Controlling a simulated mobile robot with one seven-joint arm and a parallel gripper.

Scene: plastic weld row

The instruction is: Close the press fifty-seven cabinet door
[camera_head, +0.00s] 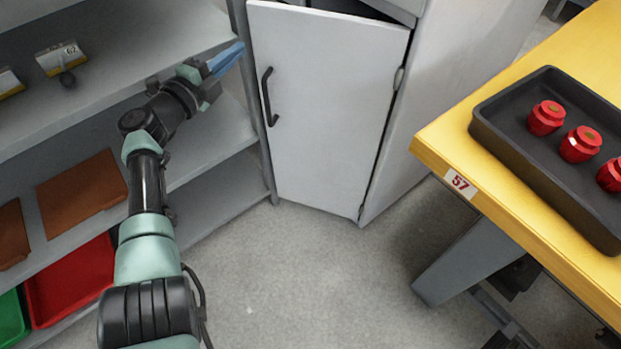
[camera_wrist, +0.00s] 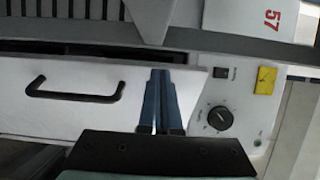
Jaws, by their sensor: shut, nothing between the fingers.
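The white cabinet door (camera_head: 325,110) stands ajar in the head view, with a dark gap along its top and right edges. Its dark handle (camera_head: 268,97) is near the left edge, and a hinge (camera_head: 398,78) shows on the right. My gripper (camera_head: 226,58) is shut and empty, its blue fingers just left of the door's upper left edge. Whether they touch it I cannot tell. In the wrist view the shut fingers (camera_wrist: 163,98) lie over the right part of a white panel (camera_wrist: 110,72) with a dark bar handle (camera_wrist: 75,92). I cannot tell whether this is the same door.
Grey shelves (camera_head: 210,200) with red and green trays stand close on the left. A yellow table (camera_head: 440,140) labelled 57 carries a black tray (camera_head: 490,125) of red parts on the right. Grey floor (camera_head: 290,280) is clear between. A control knob (camera_wrist: 220,117) shows in the wrist view.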

